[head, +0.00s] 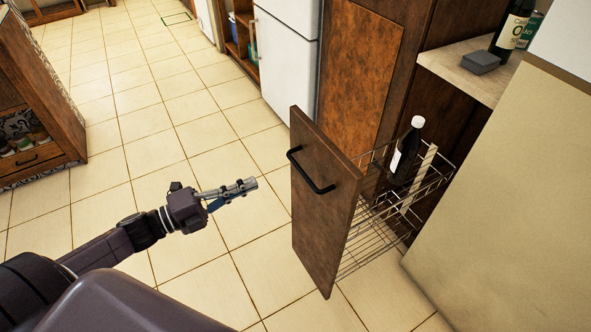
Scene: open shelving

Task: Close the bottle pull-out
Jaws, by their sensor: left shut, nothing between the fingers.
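The bottle pull-out (325,215) stands out from the cabinet at the right of the head view. It has a brown wooden front with a black bar handle (311,172) and a wire rack (376,236) behind it. A dark bottle with a white label (406,152) stands upright in the upper basket. My left gripper (254,184) is shut and empty, to the left of the front and apart from the handle, over the tiled floor. My right gripper is not in view.
A counter (466,70) with a grey block (480,62) and bottles (512,27) is above the pull-out. A beige panel (490,180) stands right of it. A white fridge (287,50) is behind. Tiled floor is free to the left, up to a wooden shelf unit (40,95).

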